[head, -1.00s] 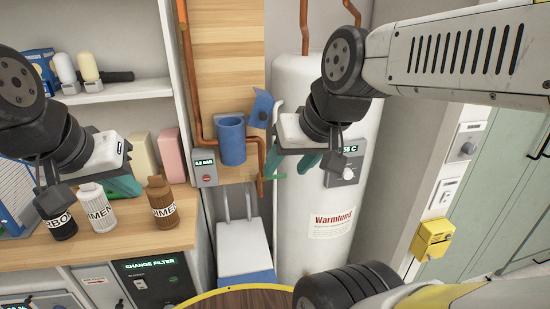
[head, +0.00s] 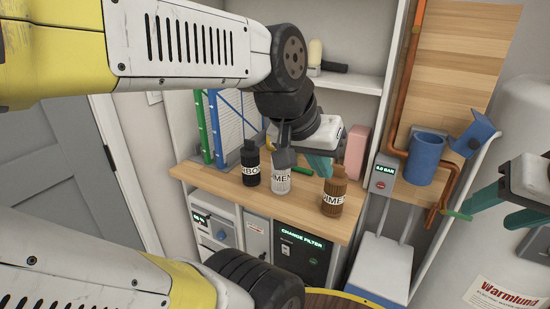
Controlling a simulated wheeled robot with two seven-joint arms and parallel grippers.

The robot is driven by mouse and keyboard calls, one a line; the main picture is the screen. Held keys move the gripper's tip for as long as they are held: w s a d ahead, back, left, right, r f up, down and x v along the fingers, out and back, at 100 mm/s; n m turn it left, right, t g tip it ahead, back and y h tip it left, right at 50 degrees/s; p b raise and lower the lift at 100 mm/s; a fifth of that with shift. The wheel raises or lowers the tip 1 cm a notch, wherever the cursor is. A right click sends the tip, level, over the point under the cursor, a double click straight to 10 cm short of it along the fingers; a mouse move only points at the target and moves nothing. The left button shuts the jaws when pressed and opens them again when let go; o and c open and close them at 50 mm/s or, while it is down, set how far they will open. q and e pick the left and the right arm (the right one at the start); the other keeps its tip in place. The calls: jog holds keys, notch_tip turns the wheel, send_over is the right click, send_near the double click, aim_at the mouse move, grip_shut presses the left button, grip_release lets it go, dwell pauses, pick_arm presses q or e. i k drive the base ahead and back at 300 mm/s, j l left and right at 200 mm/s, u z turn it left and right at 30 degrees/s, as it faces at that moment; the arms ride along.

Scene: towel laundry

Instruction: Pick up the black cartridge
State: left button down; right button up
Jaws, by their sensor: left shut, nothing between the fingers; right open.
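The black cartridge (head: 250,166) stands upright on the wooden counter in the head view, leftmost of three bottle-shaped cartridges, with a partly visible white label. A white cartridge (head: 281,176) stands to its right, its top partly overlapped by my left arm's wrist. A brown cartridge (head: 334,193) stands further right. My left gripper (head: 322,167) is shut and empty, to the right of the black cartridge, with its teal fingers showing between the white and brown cartridges. My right gripper (head: 482,216) is open and empty at the right edge, away from the cartridges.
The wooden counter (head: 225,188) has some clear room in front of the cartridges. Blue and green upright panels (head: 221,125) and a pink box (head: 356,150) stand behind. A blue cup (head: 426,158) and copper pipes are at the right. A black "CHANGE FILTER" unit (head: 301,256) sits below.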

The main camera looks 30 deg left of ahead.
aim_at(250, 154)
jog(key=u, duration=1.3)
jog(key=z, duration=1.4)
jog(key=j+u, duration=0.1)
jog(key=u, duration=1.3)
